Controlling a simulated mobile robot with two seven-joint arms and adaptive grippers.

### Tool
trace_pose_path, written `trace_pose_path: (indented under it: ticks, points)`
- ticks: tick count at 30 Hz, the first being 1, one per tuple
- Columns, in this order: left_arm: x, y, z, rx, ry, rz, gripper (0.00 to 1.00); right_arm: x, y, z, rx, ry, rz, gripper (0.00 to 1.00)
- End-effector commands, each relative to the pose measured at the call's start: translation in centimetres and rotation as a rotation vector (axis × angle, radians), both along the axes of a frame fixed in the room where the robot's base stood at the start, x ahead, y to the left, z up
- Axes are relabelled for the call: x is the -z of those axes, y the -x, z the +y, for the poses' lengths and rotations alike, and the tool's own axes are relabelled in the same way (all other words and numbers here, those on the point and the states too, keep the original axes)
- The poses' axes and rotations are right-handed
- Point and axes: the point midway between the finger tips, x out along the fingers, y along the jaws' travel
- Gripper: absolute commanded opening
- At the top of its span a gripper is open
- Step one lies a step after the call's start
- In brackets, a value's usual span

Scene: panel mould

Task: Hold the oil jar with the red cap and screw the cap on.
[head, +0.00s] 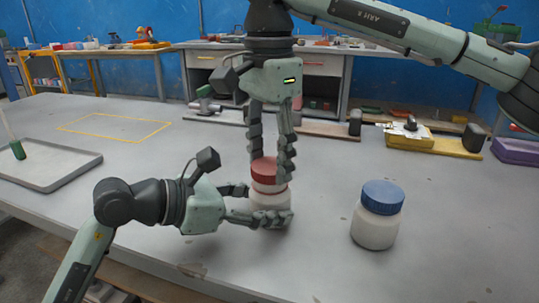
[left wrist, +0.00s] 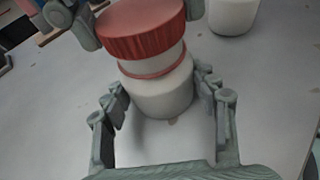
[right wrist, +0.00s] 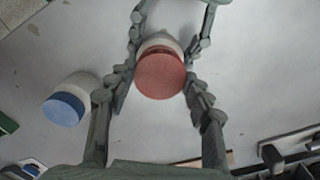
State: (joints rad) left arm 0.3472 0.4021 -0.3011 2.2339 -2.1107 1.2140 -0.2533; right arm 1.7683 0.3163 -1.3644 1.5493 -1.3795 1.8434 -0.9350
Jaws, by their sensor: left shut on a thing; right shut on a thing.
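The white oil jar (head: 270,201) stands upright on the grey table. My left gripper (head: 264,206) is shut around its body from the left. The red cap (head: 264,165) sits over the jar's mouth; it also shows in the left wrist view (left wrist: 140,30). A pale neck band shows between the cap and a red ring (left wrist: 157,69) on the jar. My right gripper (head: 270,160) points down from above and is shut on the cap, with fingers on either side in the right wrist view (right wrist: 160,75). The threads are hidden.
A second white jar with a blue cap (head: 382,197) stands to the right, apart from my grippers. A grey tray (head: 70,172) with a green-based item (head: 18,150) lies at the left. A yellow outline (head: 115,127) marks the table. Tools line the back edge.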

Motion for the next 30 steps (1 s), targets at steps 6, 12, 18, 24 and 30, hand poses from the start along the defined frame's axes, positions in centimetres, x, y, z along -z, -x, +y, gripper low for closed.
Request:
trace_pose_path:
  ticks: [6, 12, 18, 24, 30]
  points:
    - [0.06, 0.02, -0.01, 0.001, 0.000, 0.002, 0.07, 0.50, 0.01, -0.02, 0.000, 0.001, 0.001, 0.42]
    - [0.07, 0.02, 0.00, 0.001, -0.001, 0.002, 0.07, 0.92, 0.02, -0.03, 0.000, 0.001, 0.002, 0.42]
    - [0.07, 0.02, 0.00, 0.001, -0.001, 0.002, 0.00, 1.04, 0.01, -0.01, 0.026, 0.001, 0.001, 0.42]
    - [0.08, 0.02, 0.01, 0.001, -0.001, 0.002, 0.00, 1.03, -0.03, 0.00, 0.384, 0.001, 0.000, 0.42]
    - [0.09, 0.01, 0.00, 0.001, -0.001, 0.002, 0.00, 1.03, -0.10, 0.00, 0.915, 0.003, -0.002, 0.42]
